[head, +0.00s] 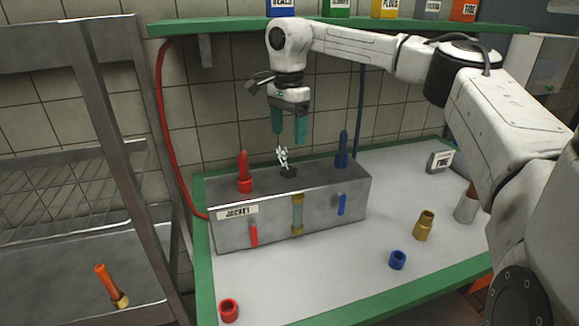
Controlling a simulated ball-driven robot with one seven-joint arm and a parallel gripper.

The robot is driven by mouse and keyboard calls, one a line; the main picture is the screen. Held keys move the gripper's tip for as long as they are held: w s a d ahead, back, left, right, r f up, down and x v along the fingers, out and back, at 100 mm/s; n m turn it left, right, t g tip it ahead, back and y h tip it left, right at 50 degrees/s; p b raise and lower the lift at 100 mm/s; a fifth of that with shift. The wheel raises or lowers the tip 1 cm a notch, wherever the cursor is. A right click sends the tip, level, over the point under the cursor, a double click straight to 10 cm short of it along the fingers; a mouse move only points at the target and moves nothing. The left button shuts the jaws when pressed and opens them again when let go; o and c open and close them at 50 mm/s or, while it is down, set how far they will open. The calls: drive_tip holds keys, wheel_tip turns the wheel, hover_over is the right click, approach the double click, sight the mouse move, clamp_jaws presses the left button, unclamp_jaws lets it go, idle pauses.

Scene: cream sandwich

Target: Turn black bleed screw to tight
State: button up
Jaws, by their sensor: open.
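The black bleed screw (289,173) is a small dark piece on top of the grey metal block labelled JACKET (335,200), between a red fitting and a blue fitting. A pale, jagged white shape (283,157), perhaps a spray, rises just above the screw. I cannot tell how far the screw is turned. My gripper (289,138) points down above the screw, its two teal fingers apart with nothing between them. The fingertips are above the screw and do not appear to touch it.
A red fitting (244,173) and a blue fitting (342,150) stand upright on the block. A red cap (229,310), a blue cap (397,260) and a brass fitting (424,226) sit on the green-edged bench (300,290). A metal rack (90,240) stands left. A green shelf (220,27) runs above.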

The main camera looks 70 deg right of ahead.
sight(290, 169)
drive_tip(key=f+n, duration=0.1)
drive_tip(key=n, duration=0.1)
drive_tip(key=f+n, duration=0.1)
drive_tip(key=n, duration=0.1)
drive_tip(key=shift+s+d+f, duration=0.1)
drive_tip(key=shift+d+f, duration=0.15)
drive_tip(key=shift+f, duration=0.1)
drive_tip(key=shift+f+p, duration=0.5)
drive_tip(key=shift+f, duration=3.1)
drive_tip(key=c, duration=1)
drive_tip(key=shift+c, duration=0.2)
